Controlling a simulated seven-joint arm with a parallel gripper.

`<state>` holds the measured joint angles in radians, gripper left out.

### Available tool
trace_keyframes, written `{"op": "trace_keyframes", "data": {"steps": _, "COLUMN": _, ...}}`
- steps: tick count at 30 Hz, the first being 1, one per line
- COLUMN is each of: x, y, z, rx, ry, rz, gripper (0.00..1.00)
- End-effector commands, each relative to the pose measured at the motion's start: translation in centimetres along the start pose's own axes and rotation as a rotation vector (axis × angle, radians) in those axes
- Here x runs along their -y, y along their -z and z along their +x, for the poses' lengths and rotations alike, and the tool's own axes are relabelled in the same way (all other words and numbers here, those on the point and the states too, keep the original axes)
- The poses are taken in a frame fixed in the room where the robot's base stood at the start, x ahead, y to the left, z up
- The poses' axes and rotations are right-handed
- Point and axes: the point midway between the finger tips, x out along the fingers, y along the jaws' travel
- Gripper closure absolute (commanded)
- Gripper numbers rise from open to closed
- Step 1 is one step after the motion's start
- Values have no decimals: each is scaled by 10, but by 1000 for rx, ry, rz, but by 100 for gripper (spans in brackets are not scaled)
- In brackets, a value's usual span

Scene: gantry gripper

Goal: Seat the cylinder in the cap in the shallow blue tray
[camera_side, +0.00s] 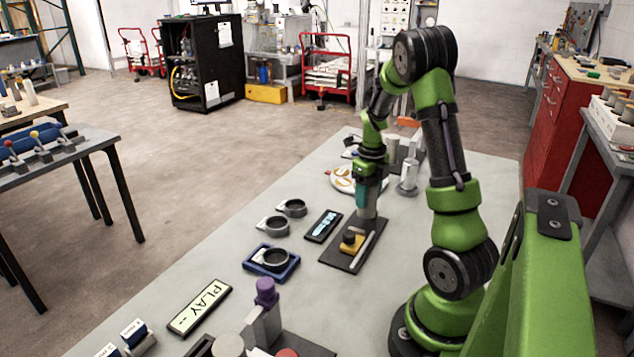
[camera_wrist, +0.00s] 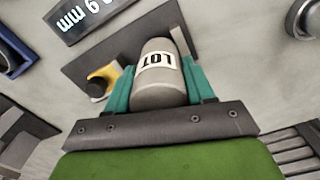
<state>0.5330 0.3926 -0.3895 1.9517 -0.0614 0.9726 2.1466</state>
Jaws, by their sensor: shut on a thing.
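My gripper (camera_wrist: 161,88) has its teal fingers shut on a grey cylinder (camera_wrist: 158,66) with a white "LOT" label. In the side view the cylinder (camera_side: 367,205) hangs upright below my gripper (camera_side: 366,188), over the far end of a dark board; I cannot tell whether it touches the board. The shallow blue tray (camera_side: 252,272) lies nearer the camera, to the left. A round dark cap (camera_side: 275,259) sits in it, its opening upward. A corner of the blue tray shows at the left edge of the wrist view (camera_wrist: 22,62).
The dark board (camera_side: 339,262) carries a yellow block with a black knob (camera_side: 351,242) and a light bar. Two similar caps (camera_side: 274,226) (camera_side: 292,208) stand beyond the tray. A display plate (camera_side: 323,226) lies between tray and board.

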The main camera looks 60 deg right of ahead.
Motion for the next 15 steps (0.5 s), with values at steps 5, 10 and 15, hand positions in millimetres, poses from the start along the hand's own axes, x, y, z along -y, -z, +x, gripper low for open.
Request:
{"op": "trace_keyframes", "data": {"steps": 5, "x": -16, "y": 24, "z": -9, "rx": 3, "ry": -2, "rz": -2, "gripper": 97}}
{"op": "trace_keyframes", "data": {"steps": 10, "x": -40, "y": 60, "z": -13, "rx": 5, "ry": -2, "rz": -4, "gripper": 97}}
{"op": "trace_keyframes", "data": {"steps": 15, "x": -62, "y": 95, "z": -17, "rx": 6, "ry": -3, "rz": -3, "gripper": 97}}
